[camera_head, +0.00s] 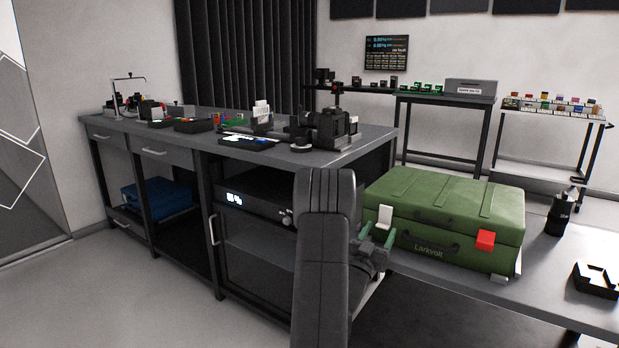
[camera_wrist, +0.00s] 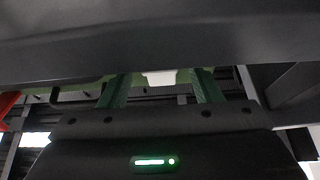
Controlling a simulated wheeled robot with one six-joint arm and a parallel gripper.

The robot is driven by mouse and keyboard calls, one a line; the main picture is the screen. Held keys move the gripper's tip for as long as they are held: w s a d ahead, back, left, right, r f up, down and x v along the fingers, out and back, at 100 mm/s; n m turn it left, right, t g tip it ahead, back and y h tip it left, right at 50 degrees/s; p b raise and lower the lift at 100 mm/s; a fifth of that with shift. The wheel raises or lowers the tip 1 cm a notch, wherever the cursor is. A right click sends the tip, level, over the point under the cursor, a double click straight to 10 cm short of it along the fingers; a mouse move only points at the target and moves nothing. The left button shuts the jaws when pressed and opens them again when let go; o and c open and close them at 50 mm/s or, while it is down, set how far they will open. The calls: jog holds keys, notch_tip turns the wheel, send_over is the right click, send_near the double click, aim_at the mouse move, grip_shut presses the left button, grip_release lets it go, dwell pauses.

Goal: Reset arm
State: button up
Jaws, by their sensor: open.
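My gripper (camera_head: 380,228) is in front of the left part of the green case marked Larkvolt (camera_head: 450,205). Its two green fingers also show in the wrist view (camera_wrist: 160,90), spread apart. A white latch-like piece (camera_head: 384,214) on the case front shows between the fingers in the wrist view (camera_wrist: 160,77). I cannot tell whether the fingers touch it. The case is closed and has a red latch (camera_head: 486,240) at its right front. My dark arm stands in the middle foreground and hides part of the bench and case edge.
The case rests on a grey table (camera_head: 545,270) at the right, with a black canister (camera_head: 560,214) and a black holder (camera_head: 597,281). A long workbench (camera_head: 190,140) with devices stands left and behind. Open floor (camera_head: 130,280) lies at the left.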

aim_at(384, 219)
jog(key=shift+s+a+r+g+y+p, duration=0.25)
jog(key=shift+r+g+p, duration=0.25)
jog(key=shift+p, duration=1.55)
jog(key=p, duration=0.3)
jog(key=s+g+y+p, duration=0.1)
jog(key=p, duration=0.2)
jog(key=shift+a+r, duration=0.2)
jog(key=shift+r, duration=0.15)
jog(key=shift+r+g+y+p, duration=0.15)
jog(key=shift+g+y+p, duration=0.2)
jog(key=shift+p, duration=0.45)
jog(key=shift+s+a+r+g+p, duration=0.2)
jog(key=shift+g+p, duration=0.15)
jog(key=shift+p, duration=0.9)
jog(key=p, duration=0.3)
jog(key=shift+s+r+g+y, duration=0.1)
jog(key=shift+r+g+y, duration=0.15)
jog(key=shift+g+y, duration=0.15)
jog(key=v, duration=0.8)
jog(key=shift+s+a+f, duration=0.25)
jog(key=shift+a, duration=0.05)
jog(key=shift+d, duration=0.1)
